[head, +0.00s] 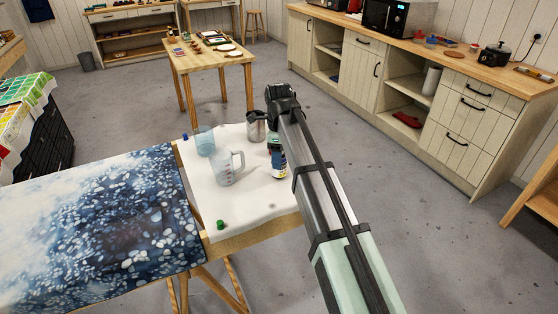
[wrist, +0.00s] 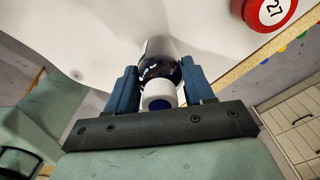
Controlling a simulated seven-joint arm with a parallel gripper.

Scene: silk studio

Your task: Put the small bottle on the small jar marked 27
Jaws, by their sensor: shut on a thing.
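The small bottle (wrist: 160,92) is between my gripper's two blue fingers in the wrist view. It has a white cap with a blue centre, a dark shoulder and a clear or pale body. My gripper (wrist: 159,72) is shut on it, above or at the white tabletop; I cannot tell which. The small jar marked 27 (wrist: 271,11) shows its round red lid at the top right of the wrist view, partly cut off, apart from the bottle. In the head view my arm ends over the white table, and I cannot make out the jar there.
On the white table (head: 250,210) stand a clear measuring jug (head: 228,168), a bluish beaker (head: 204,141), a metal pitcher (head: 256,127) and a small green-lidded item (head: 221,224). A blue patterned silk (head: 110,220) lies to the left. The table's front middle is clear.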

